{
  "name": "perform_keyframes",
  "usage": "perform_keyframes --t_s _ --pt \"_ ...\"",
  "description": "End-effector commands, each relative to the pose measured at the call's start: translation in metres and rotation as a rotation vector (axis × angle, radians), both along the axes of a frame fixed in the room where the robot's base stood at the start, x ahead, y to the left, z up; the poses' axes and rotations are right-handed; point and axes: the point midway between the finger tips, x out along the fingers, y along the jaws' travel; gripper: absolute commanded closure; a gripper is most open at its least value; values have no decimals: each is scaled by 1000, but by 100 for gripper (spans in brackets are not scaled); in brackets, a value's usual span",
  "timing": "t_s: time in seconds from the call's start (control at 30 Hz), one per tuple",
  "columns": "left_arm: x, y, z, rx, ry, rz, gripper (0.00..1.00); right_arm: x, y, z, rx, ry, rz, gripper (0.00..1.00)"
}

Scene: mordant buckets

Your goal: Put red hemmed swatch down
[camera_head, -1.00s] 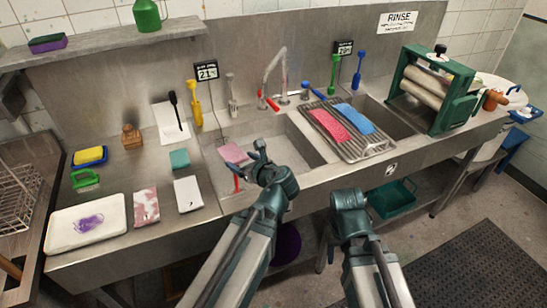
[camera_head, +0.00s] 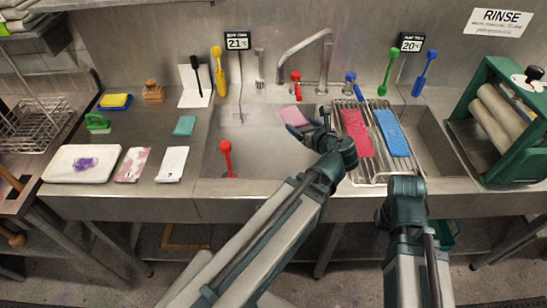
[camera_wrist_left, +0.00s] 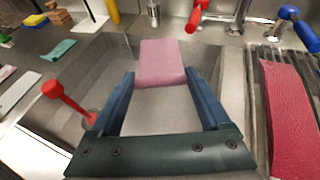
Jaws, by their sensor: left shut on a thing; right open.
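My left gripper (camera_head: 308,122) is shut on a pale pink swatch (camera_head: 292,116), held over the right part of the left sink basin, beside the rack. In the left wrist view the swatch (camera_wrist_left: 162,62) sticks out beyond the two fingertips (camera_wrist_left: 160,80). I cannot make out its hem. A deeper red swatch (camera_head: 356,132) lies on the wire drying rack (camera_head: 373,179), with a blue swatch (camera_head: 393,133) to its right. The red swatch also shows at the right of the left wrist view (camera_wrist_left: 292,115). My right arm's wrist is in front of the rack; its fingers are hidden.
A red-handled tool (camera_head: 226,155) stands in the left basin (camera_head: 255,165). A faucet (camera_head: 322,65) rises behind. A white tray (camera_head: 60,165) and small cloths lie on the left counter. A green roller wringer (camera_head: 510,160) stands at the right. The rack's strip between the swatches is narrow.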

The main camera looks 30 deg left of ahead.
Motion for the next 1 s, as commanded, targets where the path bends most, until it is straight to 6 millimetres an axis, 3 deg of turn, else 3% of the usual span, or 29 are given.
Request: perform_keyframes --t_s 0.1,0.2,0.33,0.63,1.0 --pt "14 34 -27 1 5 150 74 0 0 -27 0 0 0 50" --pt "16 61 -40 4 7 278 74 0 0 -40 0 0 0 50" --pt "14 83 -48 8 6 389 74 0 0 -49 0 0 0 50" --pt "9 88 -56 10 5 417 74 0 0 -57 0 0 0 50" --pt "10 88 -109 10 5 416 74 0 0 -110 0 0 1 50"
